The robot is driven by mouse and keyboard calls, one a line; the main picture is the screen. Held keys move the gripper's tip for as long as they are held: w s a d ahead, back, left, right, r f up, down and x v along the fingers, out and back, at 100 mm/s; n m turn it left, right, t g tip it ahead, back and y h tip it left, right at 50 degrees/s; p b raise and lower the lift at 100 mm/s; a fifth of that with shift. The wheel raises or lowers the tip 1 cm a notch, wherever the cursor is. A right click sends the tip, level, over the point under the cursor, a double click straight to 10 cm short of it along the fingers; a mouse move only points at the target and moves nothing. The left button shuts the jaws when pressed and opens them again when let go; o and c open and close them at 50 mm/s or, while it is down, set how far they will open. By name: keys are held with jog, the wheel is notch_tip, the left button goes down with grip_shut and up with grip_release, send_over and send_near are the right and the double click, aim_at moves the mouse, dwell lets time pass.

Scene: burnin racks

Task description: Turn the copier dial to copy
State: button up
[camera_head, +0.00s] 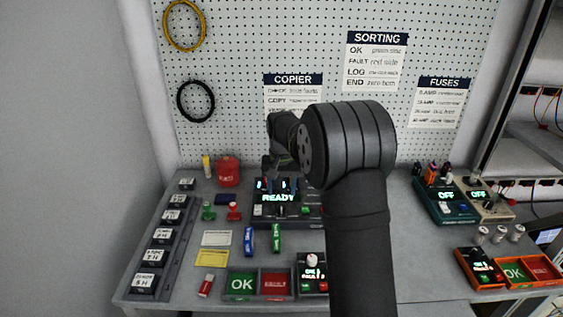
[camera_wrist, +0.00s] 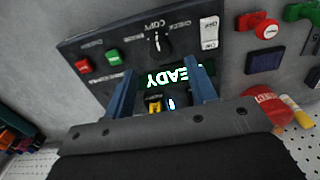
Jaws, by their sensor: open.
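The copier (camera_head: 264,211) is a dark panel at the back middle of the bench, with a lit READY screen (camera_head: 278,197). In the wrist view the copier panel (camera_wrist: 85,45) appears turned around, with the READY screen (camera_wrist: 170,77) between my fingers. The black dial (camera_wrist: 158,43) has a white mark and sits just beyond the fingertips, beside a COPY label and near a CHECK label. Its exact setting is hard to read. My gripper (camera_wrist: 160,66) is open, with two blue fingers over the panel and nothing held. In the head view my arm hides part of the copier.
Red (camera_wrist: 84,65) and green (camera_wrist: 113,57) buttons and a white switch (camera_wrist: 209,32) flank the dial. A red can (camera_head: 228,172) and stamps stand left of the copier. Green OK (camera_head: 241,284) and red trays lie in front. A pegboard (camera_head: 240,60) rises behind.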

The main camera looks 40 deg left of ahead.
aim_at(281, 206)
notch_tip(281, 206, up, 11)
jog(key=shift+r, duration=0.2)
dwell(0.6)
notch_tip(281, 206, down, 18)
jog(key=shift+r, duration=0.25)
dwell(0.5)
jog(key=shift+f, duration=0.1)
jog(key=n, duration=0.9)
jog(key=shift+r, duration=3.75)
